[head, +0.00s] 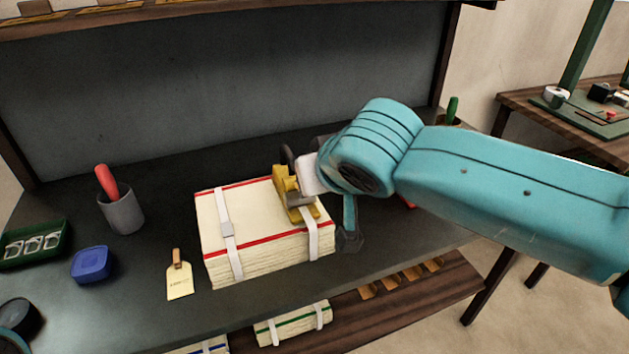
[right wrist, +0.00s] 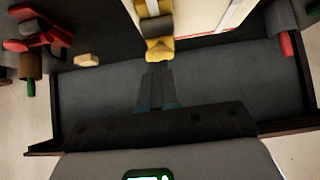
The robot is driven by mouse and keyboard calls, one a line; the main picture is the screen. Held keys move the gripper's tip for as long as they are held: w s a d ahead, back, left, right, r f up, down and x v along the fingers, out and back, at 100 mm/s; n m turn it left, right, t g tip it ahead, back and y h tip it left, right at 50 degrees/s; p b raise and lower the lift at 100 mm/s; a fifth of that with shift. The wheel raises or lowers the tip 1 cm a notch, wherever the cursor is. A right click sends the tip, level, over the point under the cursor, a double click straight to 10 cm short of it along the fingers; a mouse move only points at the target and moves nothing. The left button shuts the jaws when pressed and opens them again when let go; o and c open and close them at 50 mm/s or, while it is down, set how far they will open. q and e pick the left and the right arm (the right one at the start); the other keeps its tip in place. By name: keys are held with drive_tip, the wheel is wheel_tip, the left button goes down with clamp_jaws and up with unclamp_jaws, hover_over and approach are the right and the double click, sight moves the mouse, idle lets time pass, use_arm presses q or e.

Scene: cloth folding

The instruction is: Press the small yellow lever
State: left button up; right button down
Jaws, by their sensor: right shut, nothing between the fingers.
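A small yellow lever sits on a yellow and grey clasp (head: 284,184) on top of the strapped cream bundle (head: 255,208) in the head view. The lever's yellow end (right wrist: 160,49) shows near the top middle in the right wrist view. My right gripper (head: 350,241) points down just right of the bundle, its fingers shut and empty. In the right wrist view its fingertips (right wrist: 156,72) lie just below the lever's yellow end; I cannot tell whether they touch. My right wrist partly covers the clasp in the head view.
A grey cup (head: 121,209) with a red-handled item, a blue box (head: 91,264), a green tray (head: 36,241) and a tag (head: 179,279) stand left of the bundle. A back panel (head: 220,85) rises behind. Another bundle (head: 292,324) lies on the lower shelf.

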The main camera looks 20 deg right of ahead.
use_arm(q)
drive_tip(key=shift+s+a+r+p, duration=0.1)
drive_tip(key=shift+r+p, duration=0.25)
drive_tip(key=shift+r, duration=0.2)
drive_tip(key=shift+s+a+r+p, duration=0.1)
drive_tip(key=shift+r+p, duration=0.25)
drive_tip(key=shift+r, duration=0.2)
use_arm(e)
drive_tip(key=s+r, duration=0.5)
drive_tip(key=r, duration=0.4)
use_arm(q)
drive_tip(key=shift+d, duration=0.1)
use_arm(e)
drive_tip(key=shift+d, duration=0.1)
